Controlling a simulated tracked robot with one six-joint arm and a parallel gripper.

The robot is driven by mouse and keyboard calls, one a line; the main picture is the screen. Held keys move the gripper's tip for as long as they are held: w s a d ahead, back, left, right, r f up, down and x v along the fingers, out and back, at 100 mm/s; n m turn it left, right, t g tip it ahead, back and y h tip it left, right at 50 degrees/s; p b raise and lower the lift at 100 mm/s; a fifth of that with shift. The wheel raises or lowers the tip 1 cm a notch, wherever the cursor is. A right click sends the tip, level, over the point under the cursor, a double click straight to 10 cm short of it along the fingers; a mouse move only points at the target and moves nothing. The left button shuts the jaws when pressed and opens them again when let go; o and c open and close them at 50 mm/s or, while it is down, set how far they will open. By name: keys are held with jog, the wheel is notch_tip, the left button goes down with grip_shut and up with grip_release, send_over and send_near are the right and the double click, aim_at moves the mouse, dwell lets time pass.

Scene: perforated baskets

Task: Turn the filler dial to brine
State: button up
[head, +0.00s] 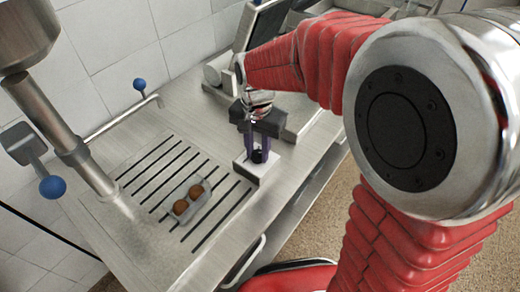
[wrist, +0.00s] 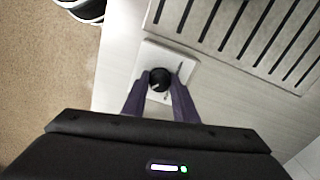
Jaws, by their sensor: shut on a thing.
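The filler dial is a small round black knob (wrist: 159,79) on a pale square plate (wrist: 186,58). In the wrist view a pale mark shows on the knob; I cannot read any label. In the head view the dial plate (head: 253,168) sits at the right of the slotted grate, and my gripper (head: 259,154) points down over it. In the wrist view my gripper (wrist: 159,91) has its two purple fingers on either side of the knob, shut on it. The fingers hide parts of the knob's sides and the plate.
A slotted drain grate (head: 160,172) lies left of the dial, with a small tray (head: 180,208) holding two brown round things. A metal spout pipe (head: 85,165) comes down at the left. Blue-knobbed levers (head: 139,84) stand near the tiled wall. The counter's front edge is close to the dial.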

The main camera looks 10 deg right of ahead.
aim_at(258, 153)
jog(key=shift+w+r, duration=0.2)
jog(key=shift+w, duration=0.05)
jog(key=o, duration=0.7)
jog(key=shift+c, duration=0.2)
jog(key=o, duration=0.4)
jog(key=shift+s+f, duration=0.1)
notch_tip(258, 153, up, 14)
jog(key=shift+f, duration=0.15)
